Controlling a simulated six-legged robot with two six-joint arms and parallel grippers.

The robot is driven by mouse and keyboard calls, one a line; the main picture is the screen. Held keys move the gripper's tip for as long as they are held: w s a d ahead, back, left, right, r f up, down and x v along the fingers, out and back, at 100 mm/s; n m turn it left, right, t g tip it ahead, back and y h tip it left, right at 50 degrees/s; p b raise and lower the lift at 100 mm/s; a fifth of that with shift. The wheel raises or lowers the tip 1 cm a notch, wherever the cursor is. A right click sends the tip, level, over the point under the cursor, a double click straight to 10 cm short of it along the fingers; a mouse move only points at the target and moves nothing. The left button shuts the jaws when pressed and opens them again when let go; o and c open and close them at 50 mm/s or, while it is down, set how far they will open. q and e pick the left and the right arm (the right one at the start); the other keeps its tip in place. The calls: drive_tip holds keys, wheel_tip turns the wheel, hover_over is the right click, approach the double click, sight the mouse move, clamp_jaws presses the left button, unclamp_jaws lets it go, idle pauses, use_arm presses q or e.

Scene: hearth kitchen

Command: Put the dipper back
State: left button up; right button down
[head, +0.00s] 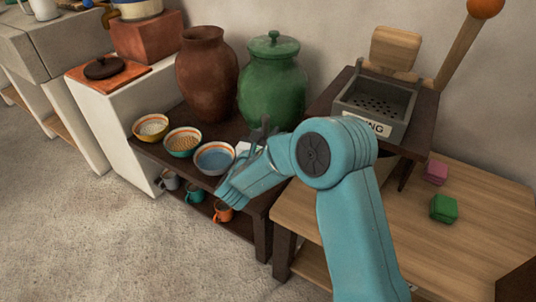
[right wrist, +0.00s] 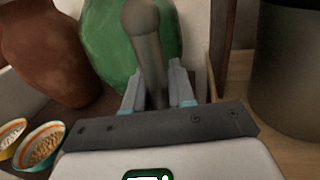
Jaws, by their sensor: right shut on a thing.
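My right gripper (right wrist: 158,88) is shut on the dipper (right wrist: 147,48), a dark grey-brown rod with a rounded end, which stands up between the fingers in the right wrist view. In the head view the right gripper (head: 262,138) is small and partly hidden by my teal forearm, over the dark shelf in front of the green jar; the dipper cannot be made out clearly there. The lidded green jar (head: 272,85) stands behind the gripper, and the brown clay jar (head: 207,75) stands to its left. The left gripper is out of view.
Three bowls (head: 214,158) line the shelf's front edge, with mugs (head: 222,211) hanging below. A grey box with a perforated top (head: 375,103) stands on a dark stand at the right. Pink (head: 436,172) and green (head: 444,208) blocks lie on the wooden table (head: 480,235).

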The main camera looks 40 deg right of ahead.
drive_tip(key=shift+f+b, duration=0.85)
drive_tip(key=shift+f, duration=1.7)
drive_tip(key=shift+f, duration=0.15)
drive_tip(key=c, duration=1)
unclamp_jaws()
drive_tip(key=shift+o, duration=0.2)
drive_tip(key=p+v, duration=0.2)
drive_tip(key=v, duration=1)
